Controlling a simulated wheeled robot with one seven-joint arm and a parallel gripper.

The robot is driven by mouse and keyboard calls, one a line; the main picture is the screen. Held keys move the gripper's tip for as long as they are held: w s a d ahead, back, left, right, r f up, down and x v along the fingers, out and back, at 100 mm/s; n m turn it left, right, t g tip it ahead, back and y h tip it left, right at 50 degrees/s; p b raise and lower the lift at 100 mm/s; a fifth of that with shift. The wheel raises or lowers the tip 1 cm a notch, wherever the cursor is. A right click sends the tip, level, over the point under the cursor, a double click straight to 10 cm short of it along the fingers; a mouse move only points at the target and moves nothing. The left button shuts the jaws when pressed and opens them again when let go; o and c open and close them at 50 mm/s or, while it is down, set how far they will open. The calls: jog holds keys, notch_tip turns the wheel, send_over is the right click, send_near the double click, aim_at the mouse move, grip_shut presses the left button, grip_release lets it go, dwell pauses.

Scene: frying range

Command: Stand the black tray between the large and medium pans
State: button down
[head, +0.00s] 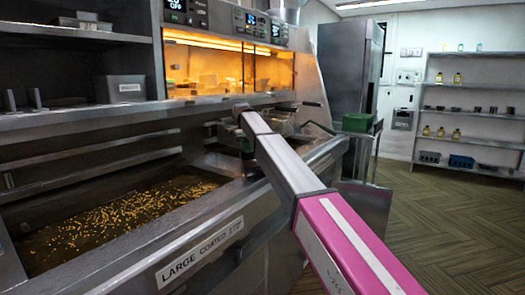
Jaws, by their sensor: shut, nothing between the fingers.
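The large pan is a wide vat (22,258) at the left, labelled "LARGE COATED", with many small yellow bits in dark liquid. Further along the range, a second basin (222,162) is partly hidden behind my arm; I cannot read a label for the medium pan. My gripper (239,116) is at the far end of my outstretched arm, small and dark above the range beyond the large pan. It is shut and empty. I cannot pick out the black tray for sure; dark shapes around my gripper blend together.
A wire basket (282,123) and dark handles (311,104) stand close to my gripper. A lit warming cabinet (215,70) rises behind. A green box (357,122) sits on a stand past the range. The floor (440,220) at the right is clear.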

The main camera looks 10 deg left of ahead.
jog(key=s+d, duration=0.1)
jog(key=d, duration=0.3)
jog(key=s+d, duration=0.1)
jog(key=d, duration=0.3)
jog(key=s+d, duration=0.1)
jog(key=d, duration=0.3)
jog(key=shift+w+a+f, duration=0.1)
jog(key=shift+a+f, duration=0.05)
jog(key=shift+f, duration=0.65)
jog(key=w+a, duration=0.1)
jog(key=a, duration=0.6)
jog(key=w+a, duration=0.1)
jog(key=a, duration=0.3)
jog(key=shift+w+f, duration=0.15)
jog(key=shift+w, duration=0.2)
jog(key=shift+s+a, duration=0.1)
jog(key=shift+a, duration=0.3)
